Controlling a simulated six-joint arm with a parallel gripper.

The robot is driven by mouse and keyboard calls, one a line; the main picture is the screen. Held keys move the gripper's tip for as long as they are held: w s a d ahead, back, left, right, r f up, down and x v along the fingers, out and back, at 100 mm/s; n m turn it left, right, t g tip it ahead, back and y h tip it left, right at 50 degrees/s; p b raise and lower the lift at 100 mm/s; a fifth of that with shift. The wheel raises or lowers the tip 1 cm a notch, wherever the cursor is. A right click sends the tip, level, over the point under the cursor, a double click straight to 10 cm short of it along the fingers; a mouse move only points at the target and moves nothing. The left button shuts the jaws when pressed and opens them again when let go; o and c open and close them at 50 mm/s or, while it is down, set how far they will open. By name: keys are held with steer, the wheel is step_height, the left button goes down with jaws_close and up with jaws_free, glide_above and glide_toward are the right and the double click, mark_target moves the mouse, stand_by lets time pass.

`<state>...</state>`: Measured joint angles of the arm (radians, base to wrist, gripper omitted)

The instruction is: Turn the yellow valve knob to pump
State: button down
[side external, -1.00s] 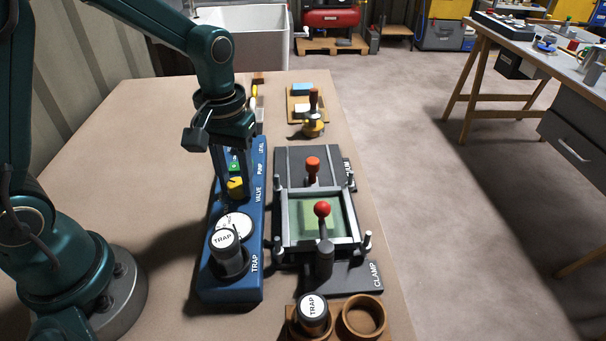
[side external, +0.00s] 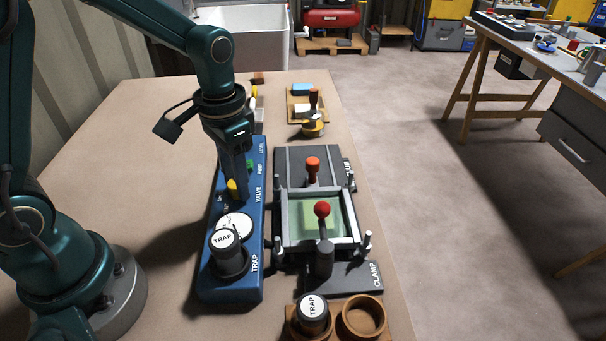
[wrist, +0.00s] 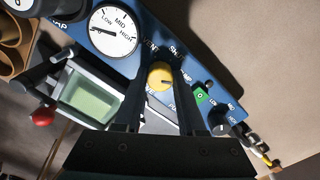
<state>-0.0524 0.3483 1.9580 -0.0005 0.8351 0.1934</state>
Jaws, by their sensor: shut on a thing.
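The yellow valve knob (side external: 232,188) sits on the blue panel (side external: 237,283), between the dial and a green button. My gripper (side external: 236,196) points down over it, and in the side view its fingers partly cover the knob. In the wrist view the knob (wrist: 160,76) shows between my two fingertips (wrist: 161,72). The fingers are shut on it. The panel labels near the knob are partly hidden by the fingers, so its pointer's exact setting cannot be read.
A white dial (wrist: 113,31) with its needle near low is beside the knob, and the green button (wrist: 200,96) is on its other side. A TRAP jar (side external: 228,256) stands on the panel's near end. A clamp frame with red-knobbed levers (side external: 322,209) stands close at right.

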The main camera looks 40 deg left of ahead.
stand_by(0.3)
steer(key=c, duration=0.5)
jaws_free()
steer(key=shift+r, duration=0.1)
steer(key=shift+r, duration=2.5)
